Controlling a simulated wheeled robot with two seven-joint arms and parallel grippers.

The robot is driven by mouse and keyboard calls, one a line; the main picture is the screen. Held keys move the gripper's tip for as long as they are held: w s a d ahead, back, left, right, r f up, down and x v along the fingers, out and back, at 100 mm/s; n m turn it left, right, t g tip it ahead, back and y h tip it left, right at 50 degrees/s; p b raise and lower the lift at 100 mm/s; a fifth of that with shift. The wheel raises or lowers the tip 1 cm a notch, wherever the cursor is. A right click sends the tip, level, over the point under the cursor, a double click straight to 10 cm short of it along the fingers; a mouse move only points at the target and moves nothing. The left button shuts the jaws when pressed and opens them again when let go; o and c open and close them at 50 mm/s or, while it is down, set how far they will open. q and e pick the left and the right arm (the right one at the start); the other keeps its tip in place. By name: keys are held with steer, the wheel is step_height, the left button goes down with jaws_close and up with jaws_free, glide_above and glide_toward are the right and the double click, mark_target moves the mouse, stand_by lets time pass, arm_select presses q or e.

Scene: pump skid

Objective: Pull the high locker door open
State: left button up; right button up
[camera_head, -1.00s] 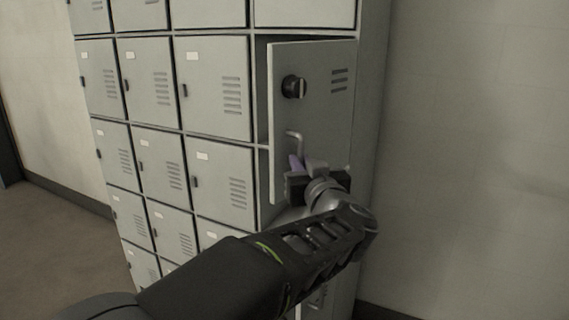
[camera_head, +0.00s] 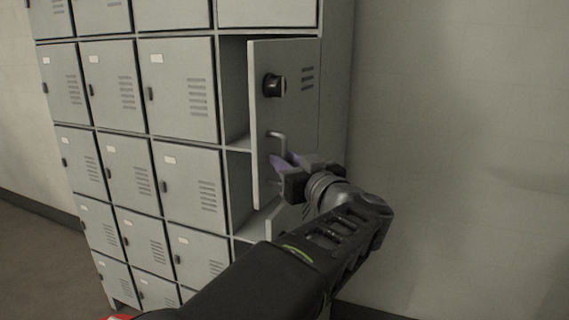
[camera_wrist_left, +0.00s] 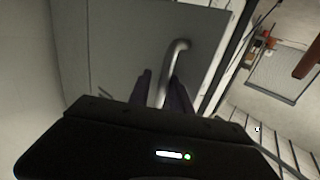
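The high locker door (camera_head: 290,115) is a grey panel with a black round knob (camera_head: 273,85), vent slots and a bent bar handle (camera_head: 277,138). It stands ajar, swung out from its right side, with the dark compartment showing along its left edge. My left gripper (camera_head: 284,164) is at the handle's lower part, its two purple fingers spread apart. In the left wrist view the handle (camera_wrist_left: 170,62) runs down between the fingers (camera_wrist_left: 161,92), with a gap visible on the left side. Whether either finger touches the handle cannot be told. My right gripper is not in view.
Shut grey locker doors (camera_head: 180,85) fill the cabinet left of the open door. A bare wall (camera_head: 450,130) stands close on the right. Floor (camera_head: 30,255) shows at lower left. The left wrist view shows a blurred brown object (camera_wrist_left: 308,62) at right.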

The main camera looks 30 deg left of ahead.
arm_select(q)
steer(key=shift+o, duration=0.7)
steer(key=shift+s+a+f, duration=0.1)
steer(key=b+v, duration=0.1)
steer(key=v, duration=0.6)
steer(key=shift+s+d, duration=0.25)
steer(key=shift+d, duration=0.1)
